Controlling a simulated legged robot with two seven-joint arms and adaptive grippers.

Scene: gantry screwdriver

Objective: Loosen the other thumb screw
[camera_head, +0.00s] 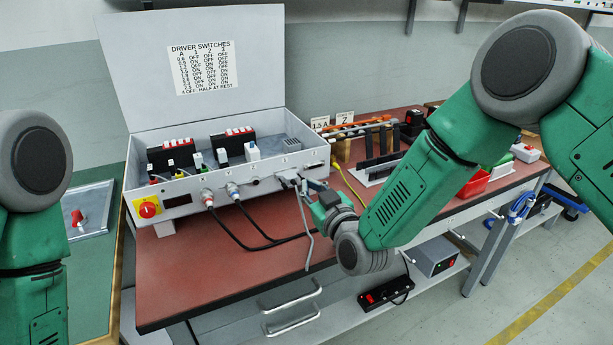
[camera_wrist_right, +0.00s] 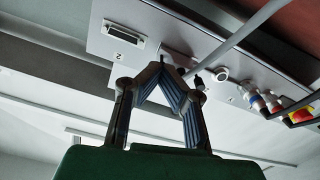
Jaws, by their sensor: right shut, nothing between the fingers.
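A grey plug (camera_head: 288,175) with a grey cable (camera_head: 304,222) sits on the front panel of the open control box (camera_head: 245,183), near its right end. My right gripper (camera_head: 307,187) is at this plug. In the right wrist view, the fingers of the right gripper (camera_wrist_right: 165,76) meet in a peak, shut and empty, close to the panel. The grey cable (camera_wrist_right: 237,38) runs past them to the upper right. The fingers partly hide the plug, and I cannot make out its thumb screws clearly. My left gripper is out of view; only the left arm shows.
A port marked Z (camera_wrist_right: 123,36) is beside the plug. Black cables (camera_head: 252,232) hang from round connectors on the panel. A red switch (camera_head: 148,208) is at the panel's left end. A red bin (camera_head: 473,187) and tool racks stand right on the bench. The front bench top (camera_head: 215,275) is mostly clear.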

